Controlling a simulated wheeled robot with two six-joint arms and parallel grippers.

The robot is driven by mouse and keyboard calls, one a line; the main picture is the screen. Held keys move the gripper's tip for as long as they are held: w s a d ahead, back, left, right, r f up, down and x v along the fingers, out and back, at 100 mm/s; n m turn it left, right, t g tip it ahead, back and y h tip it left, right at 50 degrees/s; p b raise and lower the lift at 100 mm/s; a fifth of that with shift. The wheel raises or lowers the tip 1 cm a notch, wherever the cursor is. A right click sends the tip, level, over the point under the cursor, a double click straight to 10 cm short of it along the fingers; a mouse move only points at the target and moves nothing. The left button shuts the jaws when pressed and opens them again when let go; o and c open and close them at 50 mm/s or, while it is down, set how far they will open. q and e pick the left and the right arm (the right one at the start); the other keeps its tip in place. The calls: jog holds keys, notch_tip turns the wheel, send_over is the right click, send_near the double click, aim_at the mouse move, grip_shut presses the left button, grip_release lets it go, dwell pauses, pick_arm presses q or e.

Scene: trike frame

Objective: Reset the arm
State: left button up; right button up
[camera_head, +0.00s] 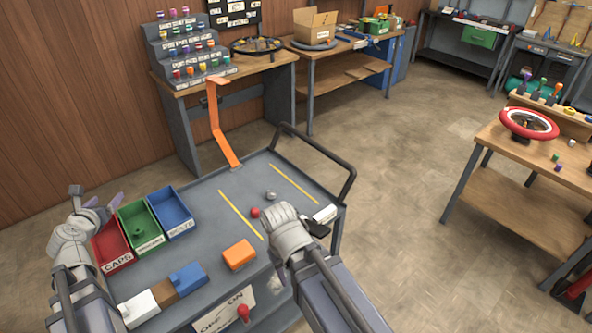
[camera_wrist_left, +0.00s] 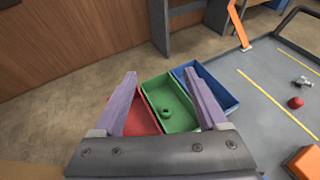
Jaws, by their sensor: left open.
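My left gripper (camera_head: 104,199) is at the left edge of the grey cart (camera_head: 215,190), beside the red bin. In the left wrist view it (camera_wrist_left: 160,76) is open, with its two purple fingers spread and nothing between them. It points toward the red bin (camera_wrist_left: 160,106) and the green bin (camera_wrist_left: 170,98). My right gripper (camera_head: 288,232) is over the right part of the cart, near a red ball (camera_head: 255,212). Its wrist hides its fingers, so I cannot tell whether it is open or holds anything.
A blue bin (camera_head: 172,211) stands right of the green one, which holds a green part. An orange block (camera_head: 239,254), a bent orange post (camera_head: 222,140) and a black handle (camera_head: 318,150) are on the cart. A wooden table (camera_head: 530,203) with a red-rimmed wheel stands right, across open floor.

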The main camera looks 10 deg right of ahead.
pick_arm(q)
jog(key=s+d+f+m+g+h, duration=0.2)
jog(key=d+f+m+g, duration=0.25)
jog(key=d+m, duration=0.7)
jog(key=s+d+f+m+g+h, duration=0.25)
jog(key=d+f+m, duration=0.25)
jog(key=d+m, duration=0.65)
jog(key=s+d+f+m+g+y, duration=0.2)
jog(key=s+d+m+g, duration=0.1)
jog(key=s+d+m, duration=0.3)
jog(key=s+d+f+m+g+y, duration=0.2)
jog(key=s+d+m, duration=0.5)
jog(key=m, duration=0.5)
jog(key=s+g, duration=0.1)
jog(key=s, duration=0.1)
jog(key=shift+s+d+g, duration=0.2)
jog(key=shift+s+g, duration=0.15)
jog(key=shift+g, duration=0.05)
